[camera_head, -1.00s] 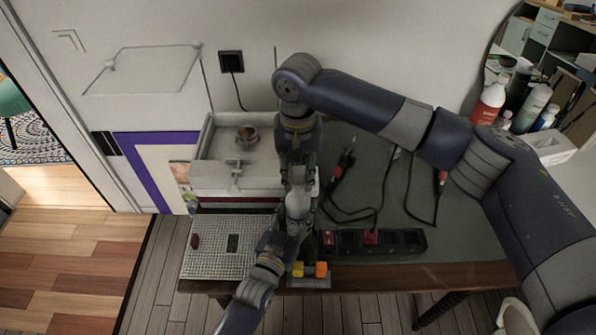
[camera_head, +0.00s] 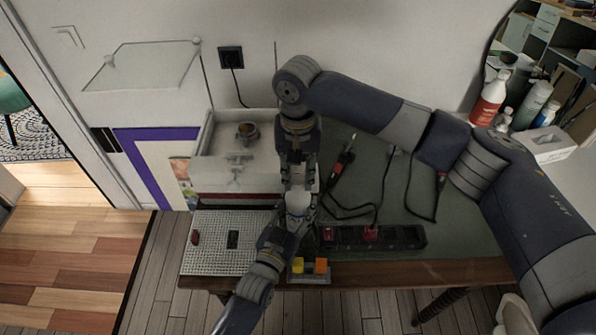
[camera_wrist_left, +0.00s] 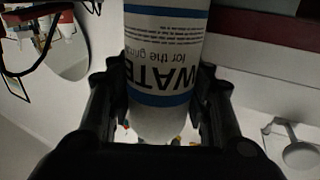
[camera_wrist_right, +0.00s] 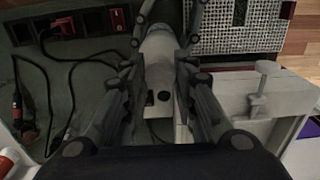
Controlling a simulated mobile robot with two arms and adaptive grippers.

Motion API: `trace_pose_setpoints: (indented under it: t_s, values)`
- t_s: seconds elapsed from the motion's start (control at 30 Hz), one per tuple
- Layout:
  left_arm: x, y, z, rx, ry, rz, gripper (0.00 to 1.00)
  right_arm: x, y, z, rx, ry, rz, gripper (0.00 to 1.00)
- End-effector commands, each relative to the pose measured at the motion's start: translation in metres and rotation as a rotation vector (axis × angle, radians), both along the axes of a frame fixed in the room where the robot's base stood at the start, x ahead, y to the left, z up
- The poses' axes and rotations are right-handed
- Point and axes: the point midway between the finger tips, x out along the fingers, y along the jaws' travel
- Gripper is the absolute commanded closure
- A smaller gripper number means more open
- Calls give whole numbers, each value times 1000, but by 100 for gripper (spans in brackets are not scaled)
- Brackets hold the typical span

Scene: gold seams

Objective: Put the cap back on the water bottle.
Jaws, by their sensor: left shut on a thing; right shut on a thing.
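The white water bottle (camera_head: 298,203) is held between the fingers of my left gripper (camera_head: 288,226), near the table's front edge. In the left wrist view, the bottle (camera_wrist_left: 165,50) fills the gap between the fingers, with a dark "WATER" label and blue bands. My right gripper (camera_head: 298,180) points down directly above the bottle's top and is shut. Its fingers hide most of what they hold; the cap itself cannot be made out clearly. In the right wrist view, the bottle's pale shoulder (camera_wrist_right: 158,42) shows just beyond the fingertips. Whether cap and neck touch is hidden.
A black power strip (camera_head: 400,238) with red plugs and loose cables lies to the right. A soldering-iron-like tool (camera_head: 345,160) lies behind it. A perforated plate (camera_head: 215,255) is at left, a white tray unit (camera_head: 205,165) behind. Yellow and orange blocks (camera_head: 320,266) sit at the front edge.

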Motion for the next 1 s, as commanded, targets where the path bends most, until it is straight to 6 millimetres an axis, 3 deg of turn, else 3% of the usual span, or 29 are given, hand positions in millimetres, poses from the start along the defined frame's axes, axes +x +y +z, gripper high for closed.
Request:
trace_pose_setpoints:
  t_s: [0.13, 0.27, 1.0]
  values:
    - [0, 0, 0, 0, 0, 0, 100, 0, 1, 0, 1, 1, -64, 81]
    - [0, 0, 0, 0, 0, 0, 100, -1, 2, -1, 3, 4, -268, 81]
    - [0, 0, 0, 1, 0, -1, 100, 0, 1, -1, -1, 1, -1799, 81]
